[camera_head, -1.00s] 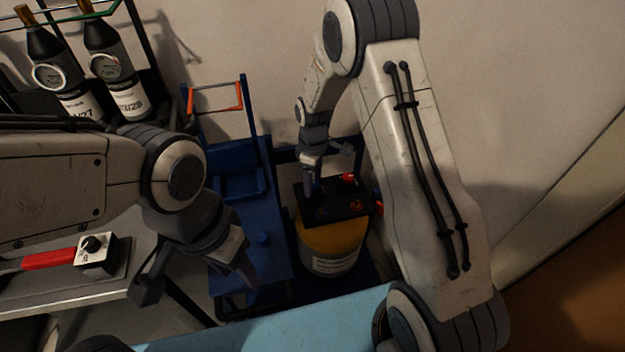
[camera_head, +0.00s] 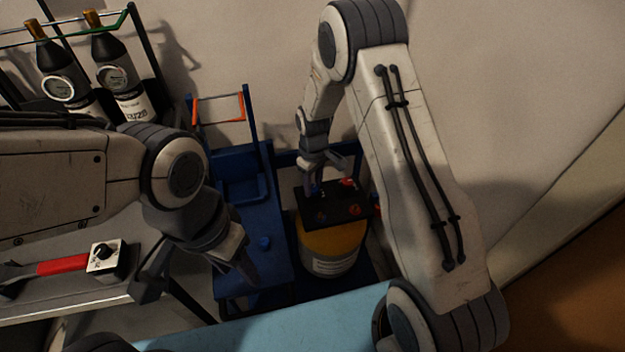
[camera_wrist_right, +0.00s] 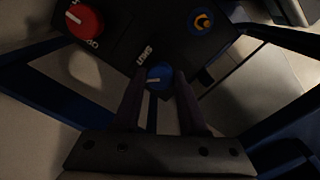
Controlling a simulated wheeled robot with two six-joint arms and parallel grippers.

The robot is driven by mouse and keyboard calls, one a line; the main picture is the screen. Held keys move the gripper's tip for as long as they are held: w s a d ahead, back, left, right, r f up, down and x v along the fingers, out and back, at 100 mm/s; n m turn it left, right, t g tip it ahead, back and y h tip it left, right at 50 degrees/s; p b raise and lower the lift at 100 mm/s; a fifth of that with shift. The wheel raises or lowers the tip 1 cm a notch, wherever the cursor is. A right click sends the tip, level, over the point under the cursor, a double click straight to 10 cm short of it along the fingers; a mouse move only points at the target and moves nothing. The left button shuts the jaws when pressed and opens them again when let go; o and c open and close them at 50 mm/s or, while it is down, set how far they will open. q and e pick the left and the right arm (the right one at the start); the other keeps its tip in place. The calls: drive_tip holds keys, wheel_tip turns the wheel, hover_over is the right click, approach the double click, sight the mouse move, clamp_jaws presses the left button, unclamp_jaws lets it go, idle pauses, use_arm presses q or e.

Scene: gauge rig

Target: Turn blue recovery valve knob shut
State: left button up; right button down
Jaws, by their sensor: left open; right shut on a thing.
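The blue knob (camera_wrist_right: 159,77) with a white pointer line sits on a black panel (camera_wrist_right: 130,38) in the right wrist view. The pointer lies roughly sideways in that picture. My right gripper (camera_wrist_right: 158,88) has its dark fingers on both sides of the knob and is shut on it. In the head view my right gripper (camera_head: 318,185) reaches down to the far left part of the black panel (camera_head: 340,212), which sits on a yellow cylinder (camera_head: 332,242). The fingers largely hide the knob there. My left gripper (camera_head: 200,278) is open and empty, left of the cylinder.
A red knob (camera_wrist_right: 84,20) and an orange fitting on a blue base (camera_wrist_right: 202,22) are on the same panel. A blue cart (camera_head: 255,220) stands left of the cylinder. Two bottles (camera_head: 62,78) stand at upper left. A light blue surface (camera_head: 280,328) lies in front.

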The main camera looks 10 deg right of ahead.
sight(313, 187)
drive_tip(key=m+p, duration=0.2)
drive_tip(key=m, duration=0.2)
drive_tip(key=shift+r+m, duration=0.15)
drive_tip(key=shift+m, duration=0.15)
drive_tip(key=shift+m+p, duration=1.05)
drive_tip(key=shift+m, duration=0.85)
drive_tip(key=shift+c, duration=2.2)
unclamp_jaws()
wheel_tip(313, 187, up, 10)
drive_tip(key=p, duration=0.1)
drive_tip(key=shift+p, duration=0.35)
